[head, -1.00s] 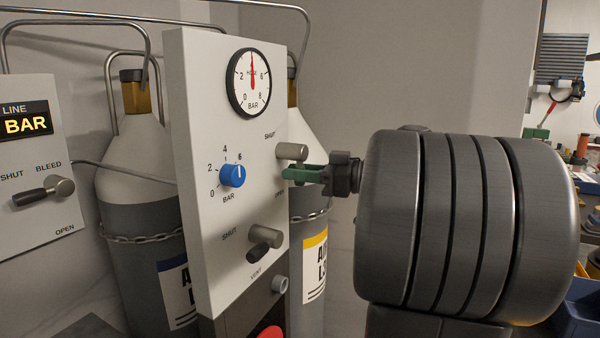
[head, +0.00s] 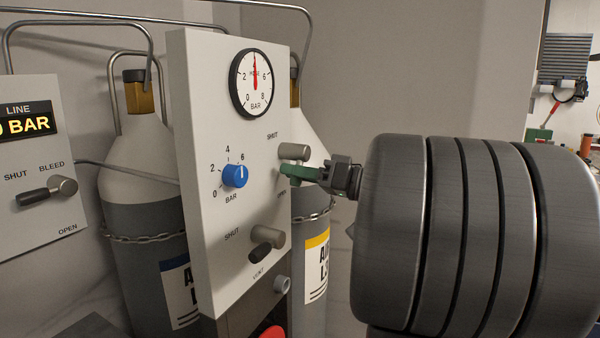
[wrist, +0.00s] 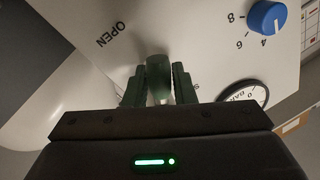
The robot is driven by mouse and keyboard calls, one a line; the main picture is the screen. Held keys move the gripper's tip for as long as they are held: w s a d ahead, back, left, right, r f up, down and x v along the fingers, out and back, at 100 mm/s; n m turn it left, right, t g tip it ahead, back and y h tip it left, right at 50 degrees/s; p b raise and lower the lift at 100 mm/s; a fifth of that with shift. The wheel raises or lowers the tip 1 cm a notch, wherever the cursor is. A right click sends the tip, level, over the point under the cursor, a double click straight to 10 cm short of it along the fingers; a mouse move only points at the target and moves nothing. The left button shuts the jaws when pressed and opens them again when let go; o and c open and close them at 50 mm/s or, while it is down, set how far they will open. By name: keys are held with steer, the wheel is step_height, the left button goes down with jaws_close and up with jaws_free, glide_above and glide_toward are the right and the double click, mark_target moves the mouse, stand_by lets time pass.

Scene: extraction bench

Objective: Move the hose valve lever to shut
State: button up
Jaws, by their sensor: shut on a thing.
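The hose valve is the upper right one on the white panel (head: 210,255), between a SHUT label above and an OPEN label below. Its grey hub (head: 294,151) shows in the head view. Its lever is largely hidden there behind the green fingers of my gripper (head: 296,175). In the wrist view the lever (wrist: 158,78) stands between the two green fingers, and my gripper (wrist: 158,88) is shut on it. The OPEN label is left of the fingers there, and SHUT is mostly hidden by them. The hose gauge (head: 251,83) has its needle near 4.
A blue pressure knob (head: 235,175) is left of the lever. A vent valve (head: 267,243) is below it. A line panel (head: 32,220) with a bleed lever is at far left. Gas cylinders (head: 150,165) stand behind, with pipes above. My arm fills the right side.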

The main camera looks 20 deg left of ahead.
steer(key=m, duration=0.1)
steer(key=m+p, duration=0.1)
steer(key=m, duration=0.1)
steer(key=s+r+m, duration=0.1)
steer(key=shift+a+t+y, duration=0.1)
steer(key=shift+t+y, duration=0.2)
steer(key=m, duration=0.1)
steer(key=m+p, duration=0.1)
steer(key=r+m+t, duration=0.1)
steer(key=shift+s+p, duration=0.3)
steer(key=shift+p, duration=0.05)
steer(key=m+p, duration=0.1)
steer(key=m, duration=0.1)
steer(key=r+m+t+p, duration=0.1)
steer(key=m, duration=0.1)
steer(key=shift+s, duration=0.2)
steer(key=shift+r+m+t+p, duration=0.2)
steer(key=shift+m+p, duration=0.3)
steer(key=shift+m, duration=0.35)
steer(key=shift+r+m+t+p, duration=0.1)
steer(key=shift+m+t+p, duration=0.1)
steer(key=shift+m+p, duration=0.45)
steer(key=shift+m, duration=0.3)
steer(key=o, duration=0.9)
steer(key=shift+f, duration=0.1)
